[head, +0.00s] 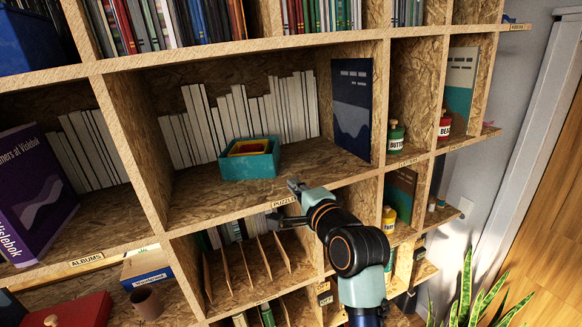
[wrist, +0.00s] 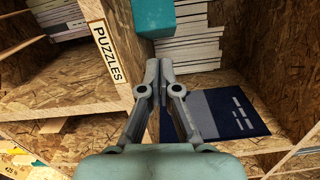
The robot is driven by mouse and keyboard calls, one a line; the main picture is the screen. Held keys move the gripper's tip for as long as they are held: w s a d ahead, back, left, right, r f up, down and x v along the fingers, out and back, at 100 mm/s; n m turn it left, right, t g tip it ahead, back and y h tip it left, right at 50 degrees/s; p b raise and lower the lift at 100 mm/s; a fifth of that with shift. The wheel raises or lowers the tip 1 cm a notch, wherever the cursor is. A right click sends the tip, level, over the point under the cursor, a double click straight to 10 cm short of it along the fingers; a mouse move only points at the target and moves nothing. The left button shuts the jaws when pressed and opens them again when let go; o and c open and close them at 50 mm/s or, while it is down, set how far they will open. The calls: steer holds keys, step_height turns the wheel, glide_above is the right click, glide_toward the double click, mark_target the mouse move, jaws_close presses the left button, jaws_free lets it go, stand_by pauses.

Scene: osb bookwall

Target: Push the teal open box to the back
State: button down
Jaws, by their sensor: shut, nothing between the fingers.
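The teal open box (head: 250,167) stands on the floor of the middle compartment, in front of a row of white books. A smaller yellow open box (head: 248,148) sits inside it. In the wrist view part of the teal box (wrist: 153,18) shows at the top edge, beyond the fingertips. My gripper (head: 296,187) is shut and empty at the compartment's front edge, in front of the box and a little to its right, apart from it. In the wrist view the fingertips of my gripper (wrist: 158,70) are together.
White books (head: 245,110) line the back of the compartment. A dark blue book (head: 352,110) leans at its right side. The front board carries a PUZZLES label (head: 284,202). Upright wood dividers bound both sides. Shelf floor is bare left and right of the box.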

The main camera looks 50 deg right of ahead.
mark_target(274, 164)
steer(key=p+x, duration=0.2)
steer(key=x, duration=1)
steer(key=shift+p, duration=0.35)
